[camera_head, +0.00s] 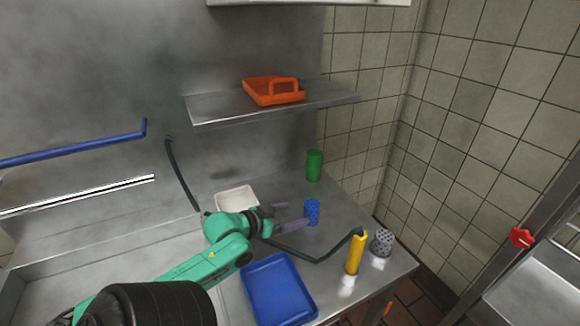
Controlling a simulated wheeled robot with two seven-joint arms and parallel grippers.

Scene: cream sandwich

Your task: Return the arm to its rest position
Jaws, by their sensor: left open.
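My left arm comes in from the lower left, green with a black section. My left gripper (292,218) is open above the steel counter, its two grey fingers pointing right. A blue patterned cup (312,212) stands just right of the fingertips; I cannot tell if they touch it. My right gripper is not in view.
A blue tray (279,290) lies on the counter below the gripper, and a white container (237,199) sits behind the arm. A yellow bottle (355,253), grey perforated holder (382,243) and green can (314,165) stand rightward. An orange tray (274,91) rests on the shelf (205,108).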

